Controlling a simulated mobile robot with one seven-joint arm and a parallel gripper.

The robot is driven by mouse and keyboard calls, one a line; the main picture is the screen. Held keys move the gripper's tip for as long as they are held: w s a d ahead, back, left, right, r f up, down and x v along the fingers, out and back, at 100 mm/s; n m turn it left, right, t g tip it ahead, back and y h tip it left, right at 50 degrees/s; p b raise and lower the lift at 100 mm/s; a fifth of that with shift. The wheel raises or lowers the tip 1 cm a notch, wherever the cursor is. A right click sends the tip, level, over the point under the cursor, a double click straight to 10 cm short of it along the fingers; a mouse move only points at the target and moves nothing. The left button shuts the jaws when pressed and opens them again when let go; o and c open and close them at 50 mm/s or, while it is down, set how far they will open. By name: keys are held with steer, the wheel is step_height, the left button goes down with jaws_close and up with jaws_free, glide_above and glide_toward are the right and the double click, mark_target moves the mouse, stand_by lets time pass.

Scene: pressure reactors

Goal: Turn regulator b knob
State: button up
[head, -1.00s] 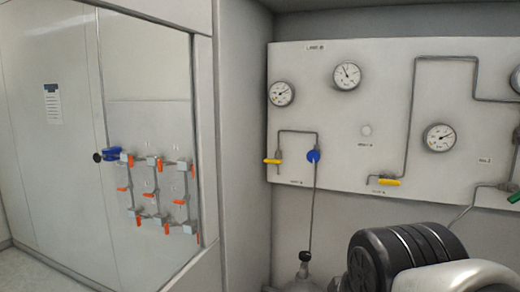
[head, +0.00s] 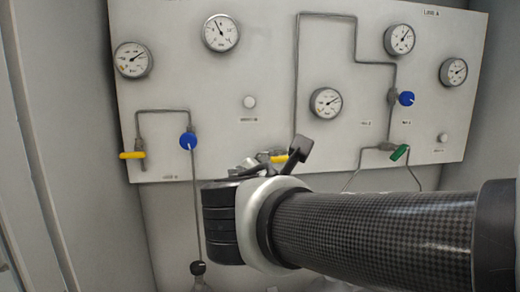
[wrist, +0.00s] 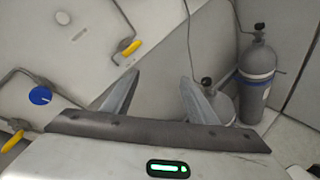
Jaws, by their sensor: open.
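Two blue round knobs are on the grey wall panel (head: 245,150) in the head view: the left blue knob (head: 188,140) on a bent pipe, and the right blue knob (head: 407,98) by a vertical pipe. Small labels are too blurred to tell for sure which is regulator b. In the wrist view one blue knob (wrist: 40,96) shows at the left, beside a yellow handle (wrist: 12,141). My gripper (wrist: 160,77) is open and empty, its two fingers apart, to the right of that knob and not touching it. In the head view my arm partly hides the gripper.
A second yellow handle (wrist: 130,48) lies just beyond the left finger. Grey gas cylinders (wrist: 257,75) stand at the right in the wrist view. A green handle (head: 400,152) and several gauges (head: 326,102) are on the panel. A bottle top (head: 198,268) shows below the left pipe.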

steer(key=a+r+n+t+y, duration=0.2)
steer(key=a+n, duration=0.3)
steer(key=a, duration=0.3)
steer(key=n+t+y+b, duration=0.1)
steer(key=n+t+y, duration=0.1)
steer(key=n+y, duration=0.45)
glide_toward(188, 142)
steer(key=shift+n+h, duration=0.65)
steer(key=shift+n, duration=0.2)
steer(key=x, duration=0.3)
steer(key=p+x, duration=0.1)
steer(key=x, duration=0.3)
steer(key=p+x, duration=0.1)
steer(key=x, duration=0.3)
steer(key=shift+s+a, duration=0.15)
steer(key=shift+a, duration=0.15)
steer(key=shift+r, duration=0.1)
steer(key=c, duration=1.1)
steer(key=shift+o, duration=0.2)
steer(key=shift+n, duration=0.4)
steer(key=shift+n+p, duration=0.7)
steer(key=shift+n, duration=1.7)
